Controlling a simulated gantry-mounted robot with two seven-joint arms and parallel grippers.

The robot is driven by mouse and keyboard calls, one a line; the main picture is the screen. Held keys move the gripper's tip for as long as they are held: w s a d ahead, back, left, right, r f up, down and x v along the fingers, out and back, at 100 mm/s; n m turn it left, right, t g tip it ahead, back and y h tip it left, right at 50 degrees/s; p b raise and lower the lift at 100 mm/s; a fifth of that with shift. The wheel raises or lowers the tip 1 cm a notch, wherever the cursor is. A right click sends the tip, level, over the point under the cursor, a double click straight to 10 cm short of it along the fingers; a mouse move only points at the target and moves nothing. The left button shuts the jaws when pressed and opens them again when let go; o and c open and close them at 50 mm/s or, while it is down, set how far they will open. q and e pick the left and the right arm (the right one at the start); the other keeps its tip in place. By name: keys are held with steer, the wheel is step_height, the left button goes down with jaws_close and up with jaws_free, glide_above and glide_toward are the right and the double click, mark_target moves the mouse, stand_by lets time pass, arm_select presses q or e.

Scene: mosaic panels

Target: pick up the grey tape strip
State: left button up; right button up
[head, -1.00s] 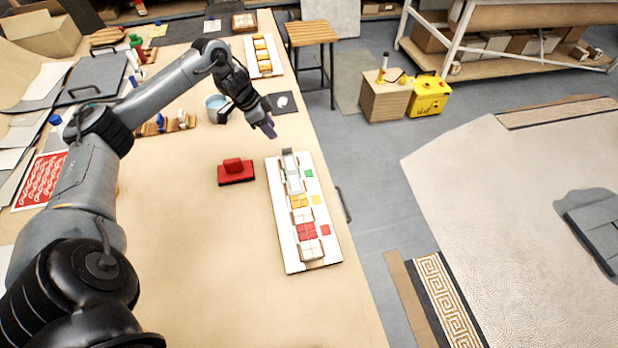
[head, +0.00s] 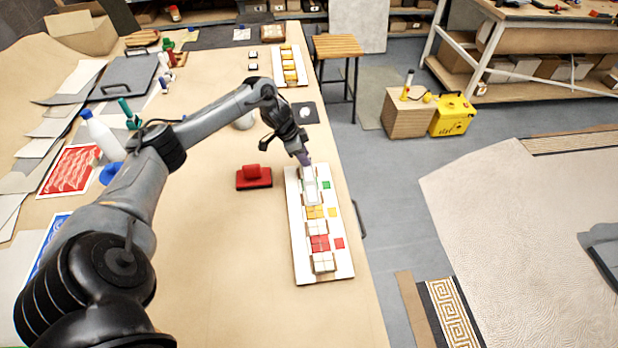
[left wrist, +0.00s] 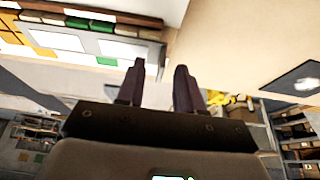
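The grey tape strip looks like the pale grey-white band (head: 310,187) lying lengthwise over the far end of the tile row on the white mosaic panel (head: 339,268). My left gripper (head: 305,160) is right at the far end of that strip, pointing down. The head view does not settle whether it touches. In the left wrist view my left gripper (left wrist: 157,72) has its two dark fingers apart with nothing visible between them. The panel edge (left wrist: 125,47) shows at upper left there, beside the fingers. My right gripper is in no view.
A red-handled block (head: 253,177) stands just left of the panel. A dark pad (head: 304,113) and another tiled panel (head: 290,66) lie farther back. The table's right edge runs close by the panel.

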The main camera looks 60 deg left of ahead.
arm_select(q)
steer(key=shift+w+f, duration=0.2)
steer(key=shift+f, duration=0.25)
jaws_close()
steer(key=shift+r, duration=0.15)
